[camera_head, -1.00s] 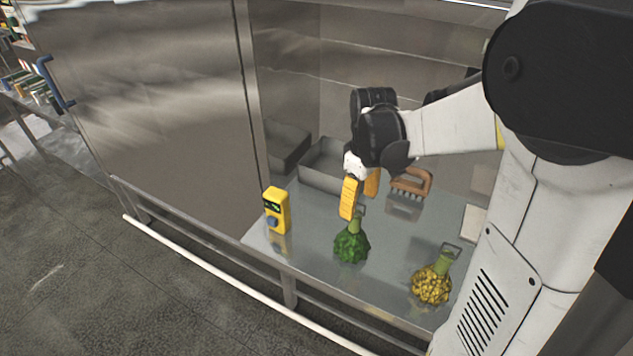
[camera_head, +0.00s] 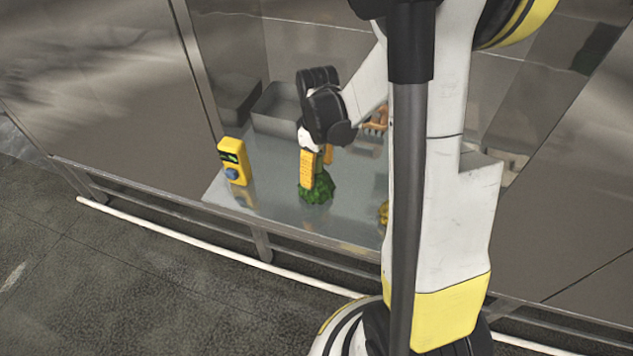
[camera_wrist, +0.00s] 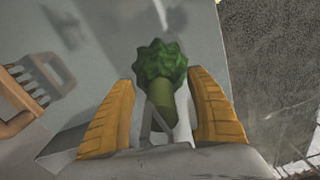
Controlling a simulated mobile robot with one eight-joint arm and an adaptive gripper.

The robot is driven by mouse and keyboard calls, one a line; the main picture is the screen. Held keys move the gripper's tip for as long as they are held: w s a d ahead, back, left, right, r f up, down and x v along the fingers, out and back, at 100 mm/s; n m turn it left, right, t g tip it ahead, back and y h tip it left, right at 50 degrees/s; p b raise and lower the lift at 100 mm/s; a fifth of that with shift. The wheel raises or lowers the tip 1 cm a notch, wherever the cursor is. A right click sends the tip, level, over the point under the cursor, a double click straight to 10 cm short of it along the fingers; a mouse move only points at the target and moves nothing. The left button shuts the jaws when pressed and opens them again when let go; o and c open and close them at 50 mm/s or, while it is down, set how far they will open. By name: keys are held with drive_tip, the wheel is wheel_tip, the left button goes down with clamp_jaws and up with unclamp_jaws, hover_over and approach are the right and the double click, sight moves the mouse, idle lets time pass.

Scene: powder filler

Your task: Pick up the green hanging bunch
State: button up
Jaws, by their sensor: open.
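The green hanging bunch (camera_head: 317,189) is on the grey metal table (camera_head: 268,205), below my gripper in the head view. In the wrist view the bunch (camera_wrist: 160,64) has a dark green bumpy head and a paler stem, with a thin metal hanging loop at the stem's end. My gripper (camera_head: 314,170) has yellow fingers and points down over the bunch. In the wrist view the open fingers (camera_wrist: 165,108) stand on either side of the stem and loop, with visible gaps. The loop is hidden in the head view.
A yellow device (camera_head: 233,162) stands at the table's left. A grey bin (camera_head: 276,112) is behind my gripper. A brown-handled brush (camera_head: 375,122) lies to the right, also in the wrist view (camera_wrist: 28,92). A yellow bunch (camera_head: 384,212) is mostly hidden by my arm.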

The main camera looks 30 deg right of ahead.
sight(318, 157)
drive_tip(key=shift+c, duration=0.4)
clamp_jaws()
drive_tip(key=shift+r, duration=0.15)
wheel_tip(318, 157, up, 4)
drive_tip(key=shift+d+r+p, duration=0.1)
drive_tip(key=shift+r+p, duration=0.15)
drive_tip(key=shift+p, duration=0.7)
drive_tip(key=s+d+r+p, duration=0.2)
drive_tip(key=s+d+r, duration=0.3)
drive_tip(key=d, duration=0.5)
drive_tip(key=shift+s+r, duration=0.35)
drive_tip(key=shift+r, duration=0.3)
